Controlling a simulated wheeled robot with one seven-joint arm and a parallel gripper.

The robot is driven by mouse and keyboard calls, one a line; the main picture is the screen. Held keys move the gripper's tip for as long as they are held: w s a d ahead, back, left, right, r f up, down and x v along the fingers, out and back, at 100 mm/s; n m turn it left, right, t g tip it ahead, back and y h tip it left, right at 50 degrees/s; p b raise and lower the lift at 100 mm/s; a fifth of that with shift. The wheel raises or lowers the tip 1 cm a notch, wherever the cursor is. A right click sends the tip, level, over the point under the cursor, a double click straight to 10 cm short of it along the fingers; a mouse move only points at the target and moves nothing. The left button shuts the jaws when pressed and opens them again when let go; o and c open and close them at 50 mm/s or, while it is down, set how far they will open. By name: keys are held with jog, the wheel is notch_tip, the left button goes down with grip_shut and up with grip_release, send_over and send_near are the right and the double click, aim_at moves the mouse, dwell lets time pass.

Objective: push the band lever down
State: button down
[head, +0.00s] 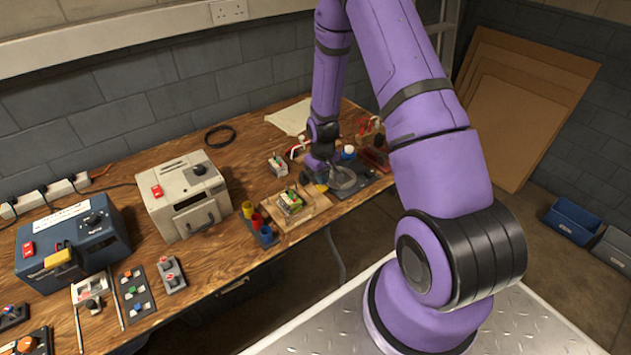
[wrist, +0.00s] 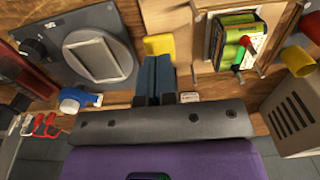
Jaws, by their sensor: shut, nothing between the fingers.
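My gripper (wrist: 155,62) is shut and empty in the wrist view, its two blue-grey fingers together. The yellow tab may be the band lever; I cannot tell for sure. It also shows small in the head view (head: 321,187), beside my gripper. Whether the fingers touch it is unclear. In the head view the fingertips are mostly hidden by my wrist. The dark plate (head: 365,180) lies right of my gripper there.
A wooden tray (head: 316,205) with a green and yellow battery pack (head: 290,203) lies left of my gripper. Coloured cups (head: 267,235) and a beige charger (head: 185,193) stand farther left. A blue-capped thing (wrist: 72,100) is close by in the wrist view.

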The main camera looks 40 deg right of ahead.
jog(key=shift+r, duration=1.75)
jog(key=shift+r, duration=0.3)
jog(key=s+a+r+t, duration=0.1)
jog(key=s+a+r, duration=0.15)
jog(key=r, duration=1.15)
jog(key=s+a+r+t, duration=0.15)
jog(key=a+r, duration=0.25)
jog(key=r, duration=0.9)
jog(key=s+a+r+t, duration=0.1)
jog(key=s+a+r, duration=0.2)
jog(key=s+r, duration=0.4)
jog(key=s+a+r+t, duration=0.1)
jog(key=s+a+r, duration=0.2)
jog(key=s+r, duration=0.5)
jog(key=s, duration=0.7)
jog(key=shift+s+a+r+t, duration=0.2)
jog(key=shift+s+a+t, duration=0.05)
jog(key=shift+a+t, duration=0.1)
